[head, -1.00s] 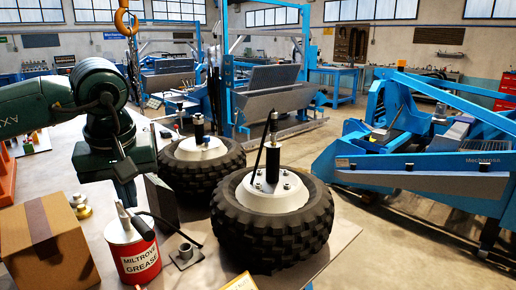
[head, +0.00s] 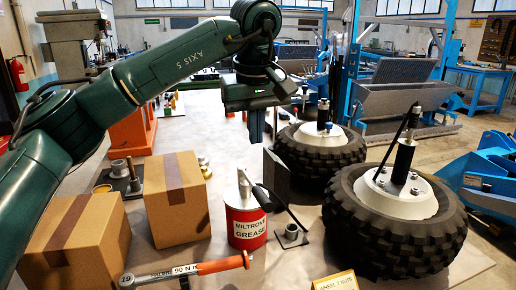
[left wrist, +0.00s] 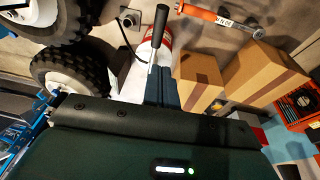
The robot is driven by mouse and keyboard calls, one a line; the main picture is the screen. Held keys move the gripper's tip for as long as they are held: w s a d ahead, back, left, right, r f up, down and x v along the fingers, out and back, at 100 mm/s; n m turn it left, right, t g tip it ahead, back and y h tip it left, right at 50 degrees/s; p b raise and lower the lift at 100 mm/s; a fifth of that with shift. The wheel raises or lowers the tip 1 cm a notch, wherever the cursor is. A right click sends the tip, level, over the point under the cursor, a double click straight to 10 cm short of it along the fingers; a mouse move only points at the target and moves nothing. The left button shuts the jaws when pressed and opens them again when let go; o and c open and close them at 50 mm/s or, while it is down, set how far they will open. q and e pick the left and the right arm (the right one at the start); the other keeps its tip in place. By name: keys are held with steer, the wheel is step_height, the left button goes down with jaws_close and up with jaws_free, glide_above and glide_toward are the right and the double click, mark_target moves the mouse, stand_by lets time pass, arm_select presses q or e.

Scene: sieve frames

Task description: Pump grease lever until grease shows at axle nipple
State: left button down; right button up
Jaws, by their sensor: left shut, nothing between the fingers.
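A red grease can (head: 247,229) with a white label stands on the bench, its pump (head: 243,187) on top. A black-gripped lever and a dark hose come off the pump. In the left wrist view the lever grip (left wrist: 161,22) shows beyond my fingers, with the can (left wrist: 166,42) beside it. My left gripper (head: 257,138) points down near the can, shut and empty, fingers together in the left wrist view (left wrist: 160,80). It looks apart from the pump. The wheel (head: 393,262) at the right has a white hub and dark axle post (head: 403,160). No grease is discernible there. My right gripper is out of view.
Two cardboard boxes (head: 177,203) stand left of the can. A torque wrench (head: 190,270) lies in front. A second wheel (head: 322,165) stands behind, with a dark plate (head: 275,180) near it. A yellow card (head: 335,281) lies at the front edge.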

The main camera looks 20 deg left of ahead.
arm_select(q)
glide_above(260, 193)
steer(key=s, duration=0.1)
steer(key=x, duration=0.3)
steer(key=s+x, duration=0.1)
steer(key=x, duration=0.3)
steer(key=s+x, duration=0.1)
steer(key=x, duration=0.2)
steer(key=shift+s+d+f+p, duration=0.15)
steer(key=shift+d+f+p, duration=0.2)
steer(key=shift+f, duration=0.3)
steer(key=shift+d+f, duration=0.2)
steer(key=shift+f, duration=0.4)
